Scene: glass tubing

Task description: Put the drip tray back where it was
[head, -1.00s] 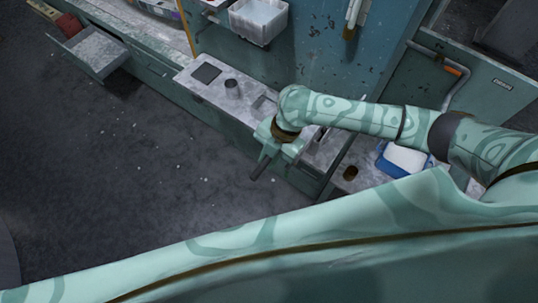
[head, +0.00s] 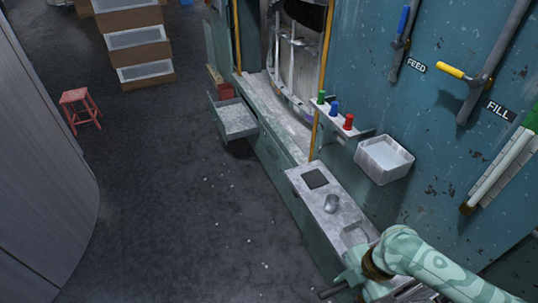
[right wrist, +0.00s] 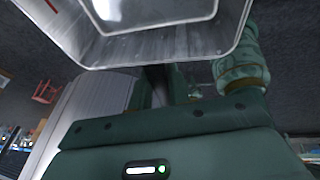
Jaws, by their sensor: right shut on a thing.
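A grey tray with a raised rim and a pale inset (right wrist: 160,52), seemingly the drip tray, fills the top of the right wrist view. My right gripper (right wrist: 160,88) is shut, with a dark finger reaching up to the tray's near edge; the contact itself is partly hidden. In the head view the right gripper (head: 362,280) is at the bottom edge, by the near end of the low grey ledge (head: 322,210). The arm hides its fingertips and most of what it holds there. My left gripper is not in view.
On the ledge are a dark square pad (head: 315,178), a small metal cup (head: 331,203) and a recess (head: 354,234). A white bin (head: 384,160) hangs on the blue wall above. A pulled-out drawer (head: 234,120) juts over the floor.

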